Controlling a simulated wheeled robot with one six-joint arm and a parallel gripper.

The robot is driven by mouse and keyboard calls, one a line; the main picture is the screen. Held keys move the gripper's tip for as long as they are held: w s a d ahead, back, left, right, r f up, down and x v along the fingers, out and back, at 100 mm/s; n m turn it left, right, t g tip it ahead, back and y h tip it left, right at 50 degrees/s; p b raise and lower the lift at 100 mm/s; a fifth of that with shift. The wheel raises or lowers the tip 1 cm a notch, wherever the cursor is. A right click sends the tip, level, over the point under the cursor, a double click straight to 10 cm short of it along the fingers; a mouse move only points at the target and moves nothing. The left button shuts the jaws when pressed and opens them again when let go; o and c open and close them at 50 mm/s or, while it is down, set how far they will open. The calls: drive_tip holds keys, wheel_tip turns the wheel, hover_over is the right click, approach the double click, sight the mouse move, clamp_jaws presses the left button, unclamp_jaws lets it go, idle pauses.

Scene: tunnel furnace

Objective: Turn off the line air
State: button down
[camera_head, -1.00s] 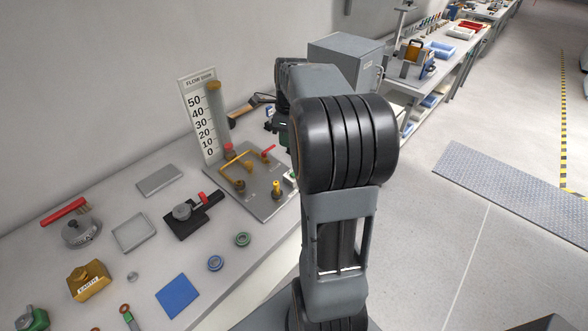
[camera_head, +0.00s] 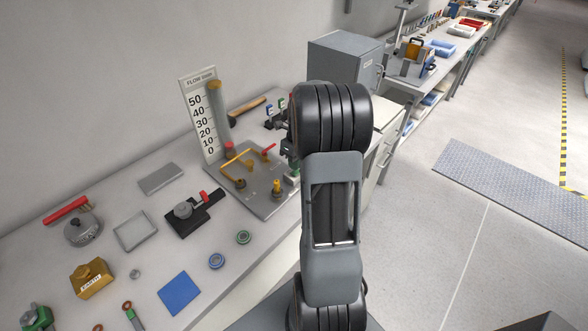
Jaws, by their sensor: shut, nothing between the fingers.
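A grey panel (camera_head: 258,200) on the bench carries the valve fittings. On it are a long yellow bar (camera_head: 235,158), a red lever (camera_head: 268,149), brass fittings (camera_head: 240,183) and an upright yellow-topped fitting (camera_head: 276,187). A flow gauge board (camera_head: 197,122) marked 0 to 50 stands behind, with a clear tube (camera_head: 219,112) and a red part (camera_head: 229,148) at its foot. I cannot read any label naming the line air. My gripper is hidden behind my arm, which covers the area right of the panel.
Left of the panel lie a black device with a red handle (camera_head: 194,212), a grey tray (camera_head: 135,231), a blue square (camera_head: 180,293) and a yellow EARTH block (camera_head: 91,278). A wooden-handled tool (camera_head: 247,107) lies behind the panel. A grey cabinet (camera_head: 344,64) stands beyond.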

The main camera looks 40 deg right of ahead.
drive_tip(key=shift+a+f, duration=0.2)
drive_tip(key=shift+f, duration=1.2)
